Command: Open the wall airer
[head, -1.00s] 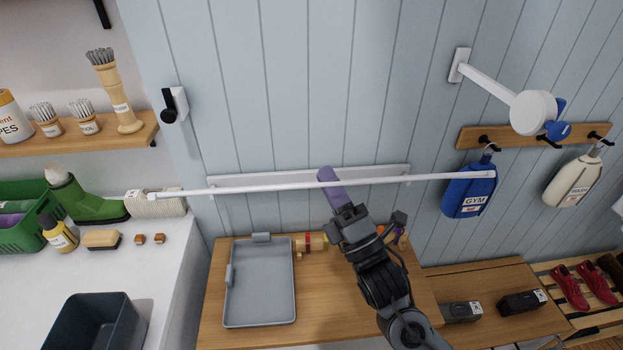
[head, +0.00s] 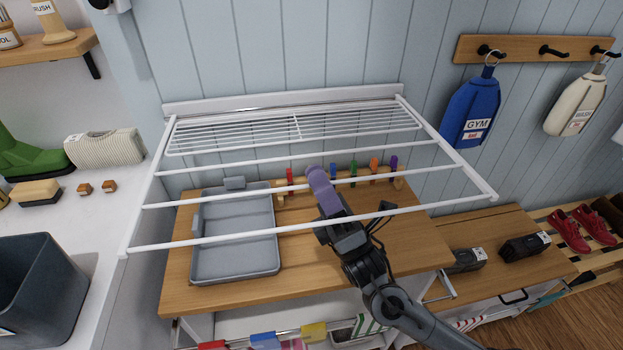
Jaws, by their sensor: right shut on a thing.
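The white wall airer (head: 294,136) is folded out from its wall rail, with its bars and wire shelf spread over the wooden bench. Its front bar (head: 430,207) runs across the head view, low and tilted slightly. My left gripper is not in view.
Under the airer, a grey tray (head: 236,262) and a rack of coloured pegs (head: 352,180) sit on the wooden bench (head: 410,250). A dark bin (head: 38,290) stands on the left counter. A blue GYM bag (head: 470,110) hangs at right.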

